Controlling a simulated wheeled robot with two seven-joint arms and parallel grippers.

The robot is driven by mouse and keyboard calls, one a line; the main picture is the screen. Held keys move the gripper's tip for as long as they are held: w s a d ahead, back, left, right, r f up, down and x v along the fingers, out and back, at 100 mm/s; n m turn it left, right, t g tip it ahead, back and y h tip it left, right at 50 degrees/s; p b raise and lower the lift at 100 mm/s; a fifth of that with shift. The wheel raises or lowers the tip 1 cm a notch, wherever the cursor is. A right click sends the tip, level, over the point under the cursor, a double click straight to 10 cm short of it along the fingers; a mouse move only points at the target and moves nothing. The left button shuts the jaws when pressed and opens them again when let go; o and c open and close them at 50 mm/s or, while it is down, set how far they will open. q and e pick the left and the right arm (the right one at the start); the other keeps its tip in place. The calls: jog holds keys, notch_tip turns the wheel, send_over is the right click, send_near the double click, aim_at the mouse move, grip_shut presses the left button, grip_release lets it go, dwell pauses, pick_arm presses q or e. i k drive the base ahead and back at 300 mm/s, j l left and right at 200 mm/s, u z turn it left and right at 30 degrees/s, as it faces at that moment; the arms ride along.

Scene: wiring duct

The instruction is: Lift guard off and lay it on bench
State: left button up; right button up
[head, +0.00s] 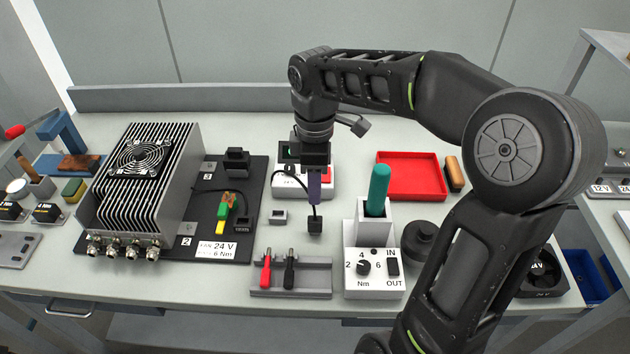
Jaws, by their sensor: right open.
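A round fan guard (141,157) sits over the fan on top of the finned heat-sink unit (150,190), at the left of the bench. Whether it is fastened is too small to tell. My right gripper (314,198) points down near the middle of the bench, well to the right of the guard. Its jaws are open, above or beside a small black plug (315,225) on a black cable. I cannot tell whether it touches the plug. My left gripper is not in view.
A black base plate (258,185) carries the unit, a green-yellow connector (224,205) and black sockets. A red tray (408,175), a torque box (372,270) with a green-handled tool (377,188), and a grey rack (291,277) stand to the right.

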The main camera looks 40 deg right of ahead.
aim_at(139, 154)
jog(key=i+j, duration=0.25)
jog(key=j, duration=0.15)
jog(key=i+j, duration=0.2)
jog(key=j, duration=0.2)
jog(key=i+j, duration=0.25)
jog(key=j, duration=0.15)
jog(key=i+j, duration=0.2)
jog(key=j, duration=0.2)
